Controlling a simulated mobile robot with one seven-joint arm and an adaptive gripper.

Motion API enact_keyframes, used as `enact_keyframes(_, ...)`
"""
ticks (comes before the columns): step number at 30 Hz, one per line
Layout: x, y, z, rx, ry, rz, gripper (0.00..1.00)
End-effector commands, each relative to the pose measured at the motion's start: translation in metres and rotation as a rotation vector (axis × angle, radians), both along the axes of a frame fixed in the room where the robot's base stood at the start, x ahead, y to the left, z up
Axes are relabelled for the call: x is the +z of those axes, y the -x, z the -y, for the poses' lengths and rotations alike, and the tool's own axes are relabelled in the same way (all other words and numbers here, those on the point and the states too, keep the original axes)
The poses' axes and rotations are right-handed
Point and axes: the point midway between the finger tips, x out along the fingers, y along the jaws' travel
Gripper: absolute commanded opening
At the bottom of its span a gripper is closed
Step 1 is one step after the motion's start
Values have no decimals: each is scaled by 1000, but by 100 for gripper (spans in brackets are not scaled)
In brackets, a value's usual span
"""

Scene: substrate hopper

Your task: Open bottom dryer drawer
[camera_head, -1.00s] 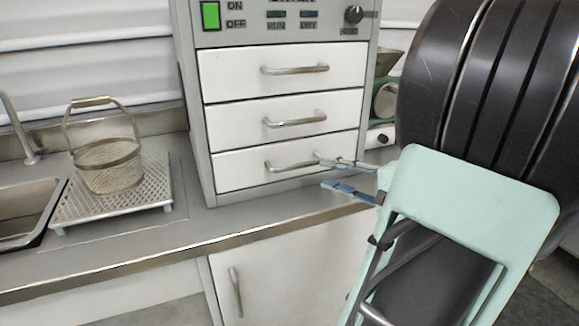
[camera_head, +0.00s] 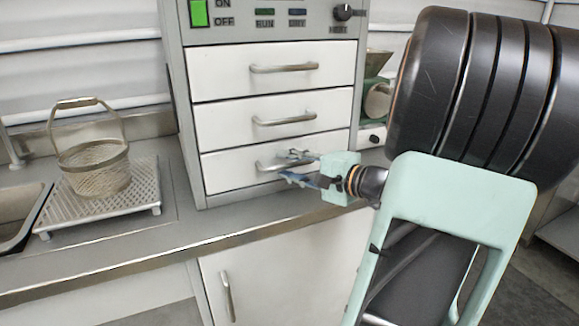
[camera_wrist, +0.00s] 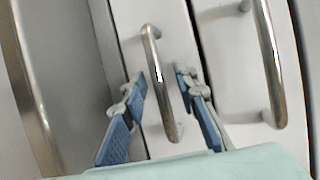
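The dryer (camera_head: 186,110) is a grey cabinet with three white drawers. Its bottom drawer (camera_head: 226,170) is closed, level with the drawers above. The bottom drawer's silver bar handle (camera_head: 265,165) is partly hidden by my gripper (camera_head: 290,167) in the head view. In the wrist view this handle (camera_wrist: 158,85) runs between the two blue-padded fingers of my gripper (camera_wrist: 158,88). The fingers are open, one on each side of the bar, with a visible gap to it on both sides.
The middle drawer's handle (camera_wrist: 270,65) is beside the right finger in the wrist view. A wire basket (camera_head: 93,168) stands on a perforated tray (camera_head: 140,192) left of the dryer, beside a sink (camera_head: 18,215). The counter (camera_head: 180,240) in front is clear.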

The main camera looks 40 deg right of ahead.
Motion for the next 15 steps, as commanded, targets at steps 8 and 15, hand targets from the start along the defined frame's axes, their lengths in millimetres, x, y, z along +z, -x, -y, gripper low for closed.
enact_keyframes(8, 0, 0, 0, 0, 0, 0, 3)
enact_keyframes(15, 0, 1, 0, -1, 0, 0, 0)
